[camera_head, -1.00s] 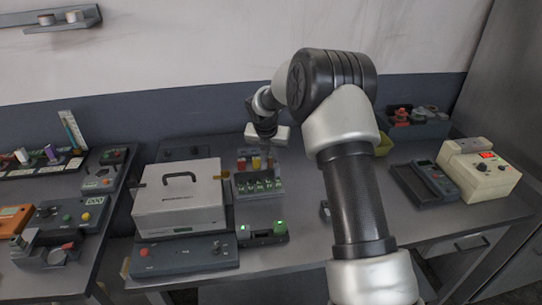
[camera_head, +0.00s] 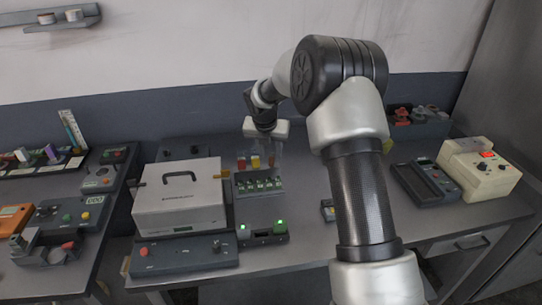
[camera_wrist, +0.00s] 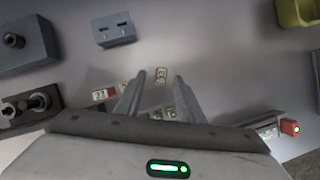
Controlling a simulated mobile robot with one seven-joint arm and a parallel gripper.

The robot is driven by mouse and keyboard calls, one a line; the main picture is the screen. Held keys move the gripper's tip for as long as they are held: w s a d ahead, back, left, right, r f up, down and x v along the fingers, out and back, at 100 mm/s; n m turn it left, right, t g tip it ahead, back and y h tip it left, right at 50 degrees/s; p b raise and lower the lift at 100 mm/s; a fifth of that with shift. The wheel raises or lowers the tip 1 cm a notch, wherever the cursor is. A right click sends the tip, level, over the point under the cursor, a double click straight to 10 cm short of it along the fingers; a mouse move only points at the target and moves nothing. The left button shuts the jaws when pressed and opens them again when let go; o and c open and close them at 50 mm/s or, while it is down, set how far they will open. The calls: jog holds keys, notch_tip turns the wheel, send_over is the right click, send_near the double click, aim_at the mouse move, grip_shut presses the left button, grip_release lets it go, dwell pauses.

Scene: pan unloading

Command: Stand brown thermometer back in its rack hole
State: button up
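My gripper (camera_head: 266,148) hangs over the bench behind the dark rack (camera_head: 259,183), near a row of small red, yellow and brown-red pieces (camera_head: 255,162). In the wrist view my gripper (camera_wrist: 160,82) has its two fingers apart, with nothing visibly held between them. Small labelled pieces show below and around the fingers, including a red-and-white one (camera_wrist: 104,93). I cannot make out for certain which thing is the brown thermometer, nor which hole is its own. The rack's front carries several green-marked places.
A large grey-white box with a handle (camera_head: 178,200) stands left of the rack. A device with green lights (camera_head: 263,231) sits in front. A dark meter (camera_head: 425,182) and a cream instrument (camera_head: 480,168) stand at right. A slotted grey block (camera_wrist: 113,30) shows in the wrist view.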

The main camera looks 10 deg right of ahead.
jog(key=v, duration=1.4)
jog(key=shift+r, duration=0.2)
jog(key=shift+s, duration=0.1)
